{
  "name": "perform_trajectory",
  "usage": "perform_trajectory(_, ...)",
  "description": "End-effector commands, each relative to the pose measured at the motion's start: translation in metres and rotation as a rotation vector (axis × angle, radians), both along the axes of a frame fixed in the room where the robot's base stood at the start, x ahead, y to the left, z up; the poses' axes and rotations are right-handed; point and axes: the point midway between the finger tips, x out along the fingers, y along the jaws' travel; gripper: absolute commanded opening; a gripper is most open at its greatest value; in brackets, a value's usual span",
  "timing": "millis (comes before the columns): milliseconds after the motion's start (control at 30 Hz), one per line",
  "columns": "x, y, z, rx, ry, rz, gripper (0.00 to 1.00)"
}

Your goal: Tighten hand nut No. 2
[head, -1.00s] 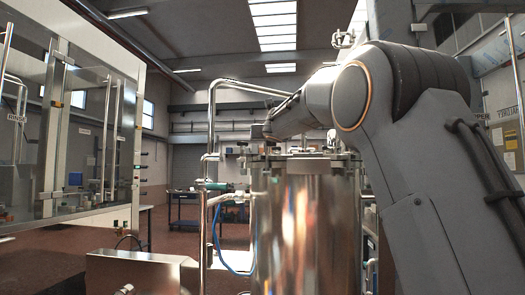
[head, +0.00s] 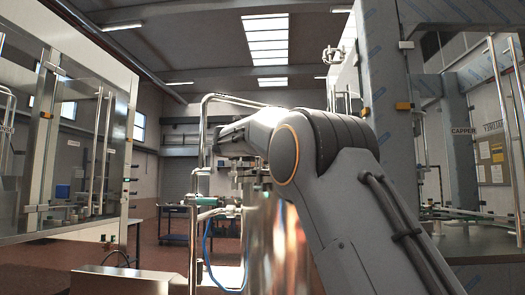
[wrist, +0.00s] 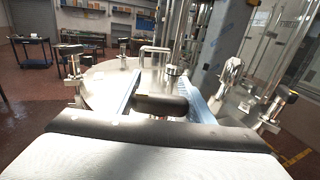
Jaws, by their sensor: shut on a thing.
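In the wrist view, my gripper (wrist: 161,97) reaches over the round metal lid (wrist: 108,72) of the tank. Its two bluish fingers stand on either side of a dark rounded piece, which appears to be a hand nut (wrist: 162,104), and are shut on it. I see no number on it, and its lower part is hidden. Other clamp fittings stand at the lid's rim, one at the left (wrist: 75,76) and one at the right (wrist: 275,105). In the head view, my arm covers much of the shiny tank (head: 268,245), and the fingers cannot be made out.
A bent metal handle (wrist: 154,52) and a short fitting (wrist: 172,72) rise from the lid. In the head view, a glazed cabinet (head: 75,160) stands at left, a capper machine (head: 390,105) at right, and pipes (head: 192,240) beside the tank. A blue hose (head: 208,245) hangs there.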

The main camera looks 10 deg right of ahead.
Motion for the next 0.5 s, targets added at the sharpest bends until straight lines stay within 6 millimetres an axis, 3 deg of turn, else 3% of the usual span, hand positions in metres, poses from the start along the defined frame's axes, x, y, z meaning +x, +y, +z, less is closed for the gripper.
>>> perform_trajectory(433,-0.0005,0.0,0.0013,-0.002,-0.002,-0.01,0.26)
perform_trajectory(467,-0.0005,0.0,0.0013,-0.002,-0.002,-0.009,0.5)
perform_trajectory(500,-0.0005,0.0,0.0012,-0.002,-0.002,-0.009,0.57)
